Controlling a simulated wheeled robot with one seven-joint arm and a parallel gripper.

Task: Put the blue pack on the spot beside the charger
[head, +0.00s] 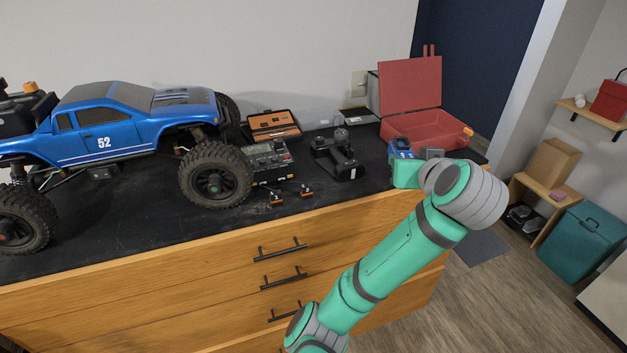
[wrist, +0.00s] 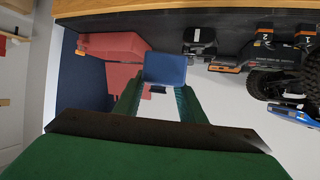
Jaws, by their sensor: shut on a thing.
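A blue pack (wrist: 165,68) is held between the two green fingers of my gripper (wrist: 163,84), which is shut on it. In the head view the blue pack (head: 401,146) shows as a small patch above my gripper (head: 404,158), near the right end of the black worktop and in front of the red case. My arm hides part of the pack there. A dark boxy device with small controls, seemingly the charger (head: 270,162), sits beside the truck's front wheel, apart from the pack. I cannot make out a marked spot beside it.
A blue truck (head: 115,118) fills the worktop's left side. A black handheld device (head: 338,158) stands between the charger and my gripper. An open red case (head: 428,128) is behind my gripper. Two small orange-and-black pieces (head: 277,199) lie near the front edge.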

